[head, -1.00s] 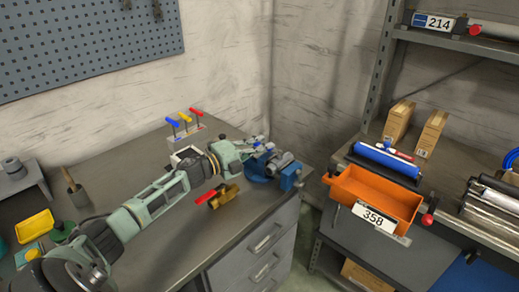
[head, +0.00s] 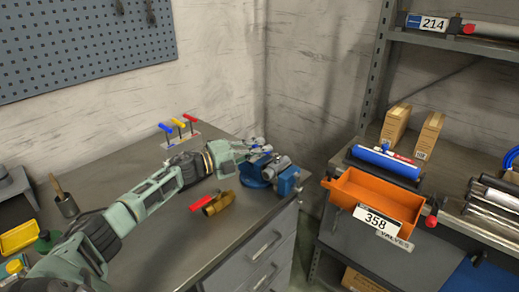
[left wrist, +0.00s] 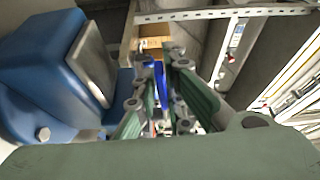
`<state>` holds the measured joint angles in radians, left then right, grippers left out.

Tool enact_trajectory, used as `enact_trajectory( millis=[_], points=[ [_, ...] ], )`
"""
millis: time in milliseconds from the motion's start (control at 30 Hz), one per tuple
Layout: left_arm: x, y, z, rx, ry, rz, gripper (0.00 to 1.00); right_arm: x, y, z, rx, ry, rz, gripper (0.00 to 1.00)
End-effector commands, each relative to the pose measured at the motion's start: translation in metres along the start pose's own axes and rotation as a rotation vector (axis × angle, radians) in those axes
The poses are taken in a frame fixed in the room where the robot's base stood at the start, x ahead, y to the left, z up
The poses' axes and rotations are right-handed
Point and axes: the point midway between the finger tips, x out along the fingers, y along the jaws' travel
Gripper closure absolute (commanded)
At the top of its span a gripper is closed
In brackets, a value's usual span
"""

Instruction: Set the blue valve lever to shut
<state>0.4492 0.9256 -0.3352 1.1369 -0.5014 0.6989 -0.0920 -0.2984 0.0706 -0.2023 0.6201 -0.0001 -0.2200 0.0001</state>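The blue valve lever shows as a narrow blue strip (left wrist: 159,78) between my left gripper's fingers in the left wrist view. In the head view, my left gripper (head: 253,150) is at the blue vise (head: 288,181) on the bench corner, over the grey valve body (head: 281,163) there. Its fingers are close together, with the blue strip filling the narrow gap, so it looks shut on the lever. Fingers and wrist hide most of the lever, and its exact angle cannot be told. My right gripper is in neither view.
A brass valve with a red lever (head: 201,203) lies on the bench in front of my left wrist. T-handled tools (head: 178,124) stand behind the arm. An orange bin (head: 372,197) and a blue cylinder (head: 386,162) are on the shelf to the right.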

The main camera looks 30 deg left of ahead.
Motion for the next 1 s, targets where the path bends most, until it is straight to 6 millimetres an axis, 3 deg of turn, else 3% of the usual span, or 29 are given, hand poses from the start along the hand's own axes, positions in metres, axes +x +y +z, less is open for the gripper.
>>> enact_trajectory(
  millis=[233, 333, 467, 1000],
  points=[
    [0.0, -0.001, 0.0, -0.002, -0.001, -0.002, 0.85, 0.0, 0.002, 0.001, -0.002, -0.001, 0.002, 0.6],
    [-0.001, -0.001, 0.0, -0.003, -0.001, -0.003, 0.85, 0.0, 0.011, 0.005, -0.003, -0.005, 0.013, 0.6],
    [-0.009, 0.0, 0.001, -0.003, -0.002, -0.002, 0.85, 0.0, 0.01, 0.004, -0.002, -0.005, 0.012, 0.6],
    [-0.097, 0.002, 0.0, -0.003, 0.0, 0.003, 0.85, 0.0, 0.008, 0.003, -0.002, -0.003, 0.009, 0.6]
  ],
)
